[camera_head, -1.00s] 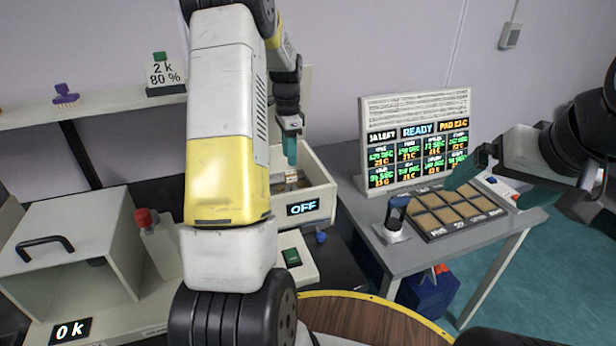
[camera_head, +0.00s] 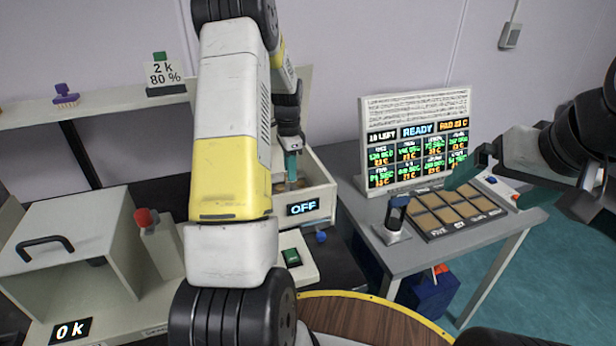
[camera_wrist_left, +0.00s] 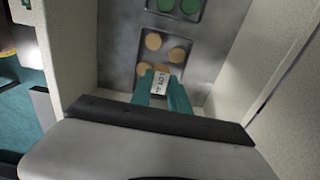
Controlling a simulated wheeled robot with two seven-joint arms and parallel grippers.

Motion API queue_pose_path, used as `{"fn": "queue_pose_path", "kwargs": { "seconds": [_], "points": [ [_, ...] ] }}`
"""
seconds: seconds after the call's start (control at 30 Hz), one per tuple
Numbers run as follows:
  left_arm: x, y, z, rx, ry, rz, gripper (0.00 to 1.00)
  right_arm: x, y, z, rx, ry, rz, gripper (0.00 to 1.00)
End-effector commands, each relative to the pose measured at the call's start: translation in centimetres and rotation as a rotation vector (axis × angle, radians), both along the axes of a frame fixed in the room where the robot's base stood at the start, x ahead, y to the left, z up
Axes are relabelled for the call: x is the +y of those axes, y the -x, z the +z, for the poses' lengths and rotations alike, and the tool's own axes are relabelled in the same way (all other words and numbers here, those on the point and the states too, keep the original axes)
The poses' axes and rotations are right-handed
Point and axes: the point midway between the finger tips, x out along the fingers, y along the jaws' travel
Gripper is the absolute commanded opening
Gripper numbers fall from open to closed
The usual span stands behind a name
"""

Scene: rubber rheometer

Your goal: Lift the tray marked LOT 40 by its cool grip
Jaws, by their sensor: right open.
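In the left wrist view a grey tray (camera_wrist_left: 172,61) holds several tan discs. A white tag (camera_wrist_left: 160,83) reading "LOT 4", the rest cut off, is at its near end. My left gripper (camera_wrist_left: 161,88) has its teal fingers on either side of this tag; whether they press on it I cannot tell. In the head view my left gripper (camera_head: 291,180) reaches down into the open cream box (camera_head: 325,190) with the "OFF" display, where the tray is mostly hidden. My right gripper (camera_head: 487,192) is open and empty above the grey side table.
A second tray (camera_wrist_left: 180,14) with green discs lies beyond, in the same box. Box walls stand close on both sides. The side table (camera_head: 400,258) carries a compartment plate (camera_head: 452,212), a "READY" board (camera_head: 415,135) and a dark-handled tool (camera_head: 396,215).

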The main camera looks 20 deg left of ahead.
Motion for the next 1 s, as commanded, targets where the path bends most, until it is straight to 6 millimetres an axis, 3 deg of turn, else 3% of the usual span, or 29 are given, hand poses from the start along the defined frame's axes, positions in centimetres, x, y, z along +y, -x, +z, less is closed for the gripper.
{"fn": "queue_pose_path", "kwargs": {
  "seconds": [0.1,0.37,0.7,1.0],
  "points": [
    [0.0,0.0,0.0,-0.001,-0.001,0.0,0.0,0.0,0.0,0.0,0.0,0.0,0.0,1.0],
    [0.0,-0.1,0.5,-0.002,0.0,0.0,0.0,0.0,0.0,0.0,0.0,0.0,0.0,1.0],
    [0.0,-0.1,3.0,-0.002,0.0,0.0,0.0,0.0,0.0,0.0,0.0,0.0,0.0,1.0],
    [0.1,0.0,3.1,-0.002,-0.001,0.002,0.0,0.0,0.0,0.0,0.0,0.0,0.0,1.0]
  ]
}}
